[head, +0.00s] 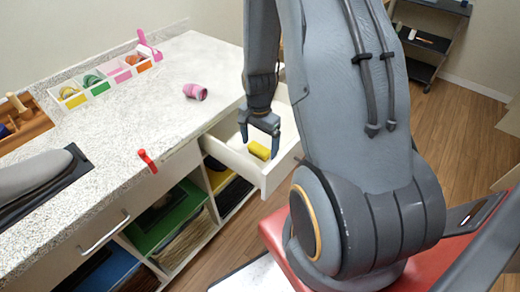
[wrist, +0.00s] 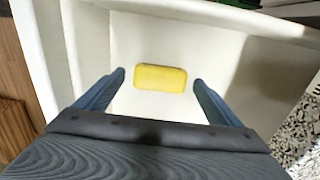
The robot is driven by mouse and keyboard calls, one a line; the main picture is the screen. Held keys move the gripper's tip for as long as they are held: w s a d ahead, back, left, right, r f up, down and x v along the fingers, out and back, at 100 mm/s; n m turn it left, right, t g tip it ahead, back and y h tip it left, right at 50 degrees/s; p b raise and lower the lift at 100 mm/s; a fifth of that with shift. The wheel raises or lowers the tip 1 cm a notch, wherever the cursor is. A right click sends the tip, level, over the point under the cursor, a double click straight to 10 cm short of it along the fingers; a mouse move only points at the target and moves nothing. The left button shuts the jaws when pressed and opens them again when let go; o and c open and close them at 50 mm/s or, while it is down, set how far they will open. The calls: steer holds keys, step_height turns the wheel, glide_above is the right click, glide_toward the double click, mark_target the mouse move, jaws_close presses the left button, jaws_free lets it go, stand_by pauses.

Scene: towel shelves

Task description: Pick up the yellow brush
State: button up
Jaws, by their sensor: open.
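The yellow brush (head: 259,150) lies in an open white drawer (head: 283,165). In the wrist view the brush (wrist: 161,78) shows as a yellow block with rounded corners, lying flat on the drawer floor. My gripper (head: 260,138) is over the drawer, pointing down. In the wrist view my gripper (wrist: 160,82) is open, with one fingertip to the left and one to the right of the brush. Gaps show on both sides. I cannot tell how far above the drawer floor the fingertips are.
The drawer walls (wrist: 68,60) stand close around my gripper. A speckled counter (head: 150,110) is to the left, with a pink cup (head: 195,91), a red clip (head: 147,160) and a divided white tray (head: 108,82). Shelves with a green bin (head: 165,225) are below.

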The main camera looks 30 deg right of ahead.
mark_target(259, 148)
steer(key=shift+f, duration=0.85)
steer(key=shift+c, duration=0.4)
steer(key=c, duration=1.2)
steer(key=shift+r, duration=0.1)
steer(key=shift+r+b, duration=0.9)
steer(key=shift+r, duration=4)
